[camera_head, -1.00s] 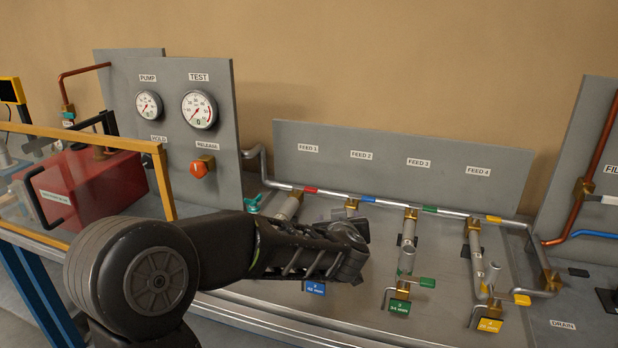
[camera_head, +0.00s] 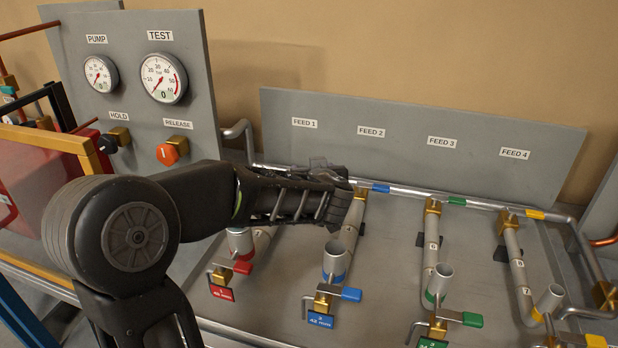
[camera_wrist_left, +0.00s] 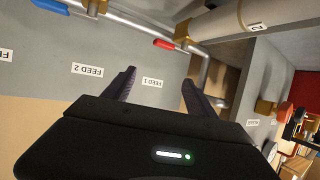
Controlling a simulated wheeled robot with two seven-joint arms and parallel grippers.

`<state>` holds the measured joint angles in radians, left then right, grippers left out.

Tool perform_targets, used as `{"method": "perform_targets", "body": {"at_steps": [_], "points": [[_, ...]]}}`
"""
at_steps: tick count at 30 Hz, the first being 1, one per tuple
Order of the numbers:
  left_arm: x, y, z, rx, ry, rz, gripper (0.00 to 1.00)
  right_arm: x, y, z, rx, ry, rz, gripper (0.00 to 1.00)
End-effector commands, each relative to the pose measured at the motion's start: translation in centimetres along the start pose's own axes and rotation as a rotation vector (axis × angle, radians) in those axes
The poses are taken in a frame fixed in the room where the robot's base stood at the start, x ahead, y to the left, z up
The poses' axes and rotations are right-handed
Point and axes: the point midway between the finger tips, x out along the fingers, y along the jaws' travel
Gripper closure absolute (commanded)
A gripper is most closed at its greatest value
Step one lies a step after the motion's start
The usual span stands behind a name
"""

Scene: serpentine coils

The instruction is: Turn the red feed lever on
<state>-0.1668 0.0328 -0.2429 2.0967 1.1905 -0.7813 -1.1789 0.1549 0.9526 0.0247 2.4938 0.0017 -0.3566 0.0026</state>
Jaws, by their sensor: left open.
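The red feed lever (camera_wrist_left: 163,44) shows in the left wrist view, lying along the silver pipe near the FEED 1 label (camera_wrist_left: 152,82). In the head view it is hidden behind my left gripper (camera_head: 335,182), which is over the feed pipe below the FEED 1 label. In the left wrist view the two dark fingers of my left gripper (camera_wrist_left: 158,90) are apart with nothing between them. The red lever appears beyond the gap, not held; I cannot tell the exact distance. My right gripper is not in view.
Blue (camera_head: 380,187), green (camera_head: 456,201) and yellow (camera_head: 535,214) levers lie along the same pipe. Lower valves with red (camera_head: 243,267), blue (camera_head: 351,294) and green (camera_head: 472,319) levers stand in front. A gauge panel (camera_head: 200,75) stands at left and a grey FEED board (camera_head: 400,110) behind.

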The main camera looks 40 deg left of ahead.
Motion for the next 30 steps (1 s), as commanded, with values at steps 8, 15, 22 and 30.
{"method": "perform_targets", "body": {"at_steps": [8,15,22,30], "points": [[1.2,0.0,2.8,0.000,0.001,0.000,0.34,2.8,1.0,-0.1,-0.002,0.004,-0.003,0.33],[1.4,0.0,3.4,0.000,0.001,0.001,0.34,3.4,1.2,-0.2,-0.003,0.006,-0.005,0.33],[1.4,0.0,3.4,0.000,0.000,0.000,0.34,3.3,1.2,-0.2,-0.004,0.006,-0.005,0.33],[3.3,0.0,3.5,0.001,0.000,-0.002,0.34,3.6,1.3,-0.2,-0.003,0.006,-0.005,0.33]]}}
